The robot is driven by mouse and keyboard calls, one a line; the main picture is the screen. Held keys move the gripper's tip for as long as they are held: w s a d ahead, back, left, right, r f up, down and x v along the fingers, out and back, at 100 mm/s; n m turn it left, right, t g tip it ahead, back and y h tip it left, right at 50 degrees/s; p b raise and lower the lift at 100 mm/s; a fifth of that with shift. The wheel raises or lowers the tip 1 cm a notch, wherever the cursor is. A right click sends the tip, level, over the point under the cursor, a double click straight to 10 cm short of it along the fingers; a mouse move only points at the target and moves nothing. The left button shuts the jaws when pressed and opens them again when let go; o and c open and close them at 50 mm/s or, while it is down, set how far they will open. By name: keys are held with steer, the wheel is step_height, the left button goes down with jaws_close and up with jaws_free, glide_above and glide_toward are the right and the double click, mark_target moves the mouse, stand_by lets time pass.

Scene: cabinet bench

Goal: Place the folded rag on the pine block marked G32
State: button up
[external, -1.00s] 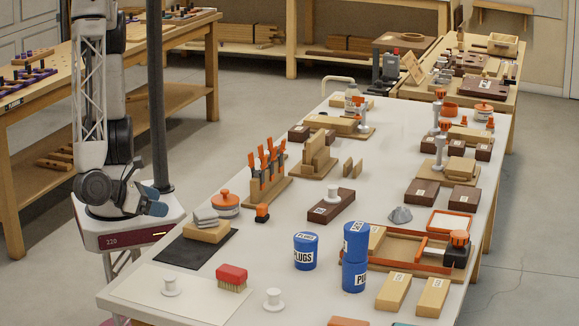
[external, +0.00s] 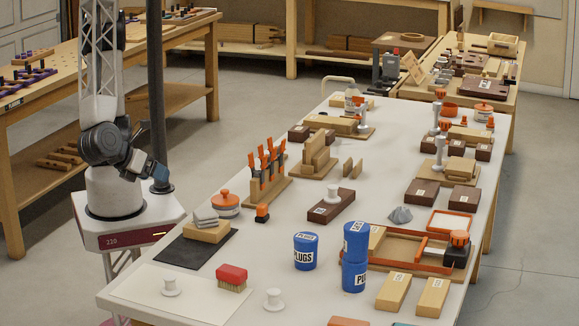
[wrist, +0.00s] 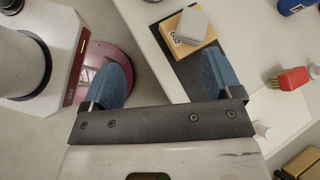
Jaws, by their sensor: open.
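The grey folded rag (external: 206,216) lies on top of a pine block (external: 207,233) on a dark mat at the near left of the white bench. In the wrist view the rag (wrist: 192,26) covers part of that block (wrist: 172,30). A label shows on the block's end, but I cannot read it surely. Two more labelled pine blocks lie at the front right, one (external: 393,293) beside the other (external: 433,297); their marks are too small to read. My gripper (external: 158,176) is open and empty, off the bench's left side, above and left of the rag. Its blue fingers (wrist: 163,65) stand wide apart.
Blue plug tins (external: 305,251) stand mid-bench. Orange-handled clamps (external: 266,170) stand in a rack farther back.

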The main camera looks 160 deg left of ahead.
steer(key=s+d+r+n+t+h, duration=0.2)
steer(key=s+r+n+h, duration=0.3)
steer(key=r, duration=0.4)
steer(key=s+d+r+n+t+h, duration=0.2)
steer(key=s+d+r+n+h, duration=0.1)
steer(key=s+r+n+h, duration=0.2)
step_height(320, 180, up, 4)
steer(key=shift+s+d+f+n+t, duration=0.2)
steer(key=shift+s+n+t, duration=0.25)
steer(key=shift+n, duration=0.65)
